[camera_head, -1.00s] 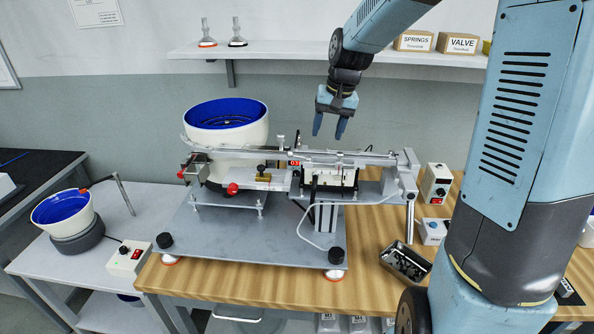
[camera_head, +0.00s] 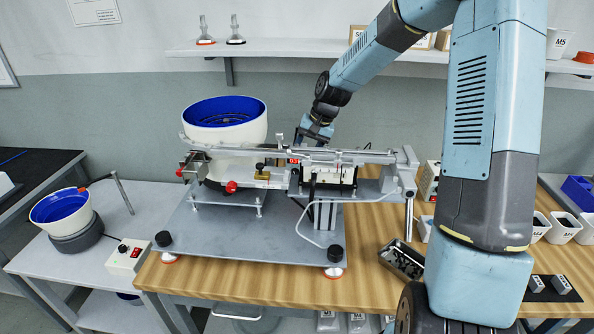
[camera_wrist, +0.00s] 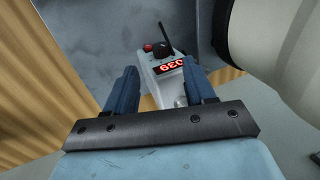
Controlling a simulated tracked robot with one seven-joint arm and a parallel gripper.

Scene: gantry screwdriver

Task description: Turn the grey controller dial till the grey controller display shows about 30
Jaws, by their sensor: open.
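The grey controller (camera_wrist: 168,85) shows between my fingers in the wrist view. It has a black dial (camera_wrist: 162,52) with a dark upright lever or pointer, and a red button. Its display (camera_wrist: 168,66) has lit red digits, upside down, that look like 039; I cannot read them surely. In the head view a small red display (camera_head: 294,161) shows behind the gantry rail, partly hidden. My gripper (camera_wrist: 160,80) is open and empty, its fingers on either side of the controller's picture, with the dial beyond the fingertips. In the head view my gripper (camera_head: 308,135) is behind the rail, fingertips hidden.
A cream feeder bowl (camera_head: 225,125) with a blue inside stands left of my gripper, and its side fills the upper right of the wrist view. The gantry rail (camera_head: 340,156) runs in front. A metal tray (camera_head: 402,260) lies on the wooden table (camera_head: 240,287).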

